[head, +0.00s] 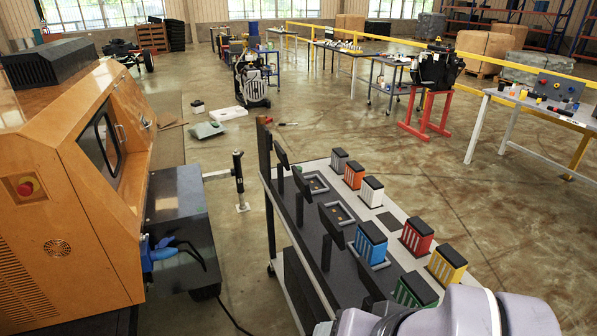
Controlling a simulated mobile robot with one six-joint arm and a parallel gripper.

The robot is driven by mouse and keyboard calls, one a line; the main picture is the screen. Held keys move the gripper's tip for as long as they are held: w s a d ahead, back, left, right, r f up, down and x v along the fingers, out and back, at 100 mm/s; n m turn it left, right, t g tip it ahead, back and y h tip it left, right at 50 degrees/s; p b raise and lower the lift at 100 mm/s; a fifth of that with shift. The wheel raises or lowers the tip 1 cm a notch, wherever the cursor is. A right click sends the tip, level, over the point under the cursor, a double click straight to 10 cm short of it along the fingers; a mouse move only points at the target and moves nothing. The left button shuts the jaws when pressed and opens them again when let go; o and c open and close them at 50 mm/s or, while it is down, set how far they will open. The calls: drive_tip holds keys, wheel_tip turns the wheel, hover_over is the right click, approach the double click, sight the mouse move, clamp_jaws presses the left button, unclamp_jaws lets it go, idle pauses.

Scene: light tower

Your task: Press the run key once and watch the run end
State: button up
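No key that I can make out as the run key shows in the head view. The orange light tower housing (75,190) fills the left side, with a dark window (100,143) in its sloped face. A red round button (26,188) on a yellow backing sits in a recess on its near side. Part of my arm, white and grey, shows at the bottom right, over the near end of the cart. My gripper is not in view, so what it holds cannot be seen.
A cart (392,222) in front carries coloured slotted blocks, including a red one (417,236), and dark upright plates. A black box (182,222) with a blue coupling (160,250) adjoins the housing. Loose items lie on the floor beyond. Open floor (500,215) lies right of the cart.

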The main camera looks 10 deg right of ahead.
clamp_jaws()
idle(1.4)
